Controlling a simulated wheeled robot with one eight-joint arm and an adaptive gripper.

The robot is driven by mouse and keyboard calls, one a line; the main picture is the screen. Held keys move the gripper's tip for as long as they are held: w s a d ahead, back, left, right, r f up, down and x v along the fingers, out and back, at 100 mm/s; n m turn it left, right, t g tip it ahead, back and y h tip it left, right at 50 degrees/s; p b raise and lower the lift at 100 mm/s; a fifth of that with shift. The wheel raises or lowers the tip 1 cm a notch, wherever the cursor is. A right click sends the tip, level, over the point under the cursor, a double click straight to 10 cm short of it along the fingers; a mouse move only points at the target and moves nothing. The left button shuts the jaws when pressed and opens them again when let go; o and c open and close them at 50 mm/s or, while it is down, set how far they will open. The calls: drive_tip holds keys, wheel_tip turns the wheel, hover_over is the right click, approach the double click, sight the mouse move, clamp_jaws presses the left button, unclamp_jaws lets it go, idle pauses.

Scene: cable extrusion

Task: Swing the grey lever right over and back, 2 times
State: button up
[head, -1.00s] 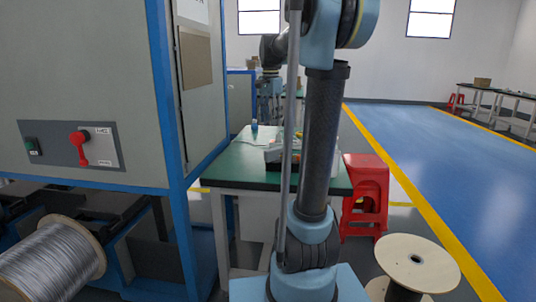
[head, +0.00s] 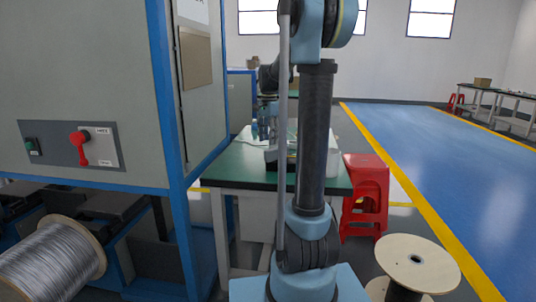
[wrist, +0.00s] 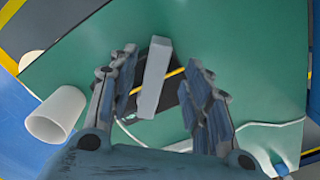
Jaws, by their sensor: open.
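The grey lever (wrist: 152,78) shows in the wrist view as a light grey bar, slightly tilted, over a dark base with a yellow stripe (wrist: 172,97). My gripper (wrist: 161,57) is open, with one finger on each side of the lever. A gap shows between the lever and the right finger; the left finger is closer, and I cannot tell whether it touches. In the head view my gripper (head: 264,128) is low over the green table (head: 228,165), beside the device (head: 275,158). My arm hides part of the device there, and the lever is not clear in that view.
A white cable (wrist: 150,143) lies near the device. A large grey cabinet (head: 85,70) with a red switch (head: 80,148) stands left. Red stools (head: 365,195) stand right of the table.

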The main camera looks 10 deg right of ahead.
sight(269, 150)
drive_tip(key=shift+f, duration=3.5)
clamp_jaws()
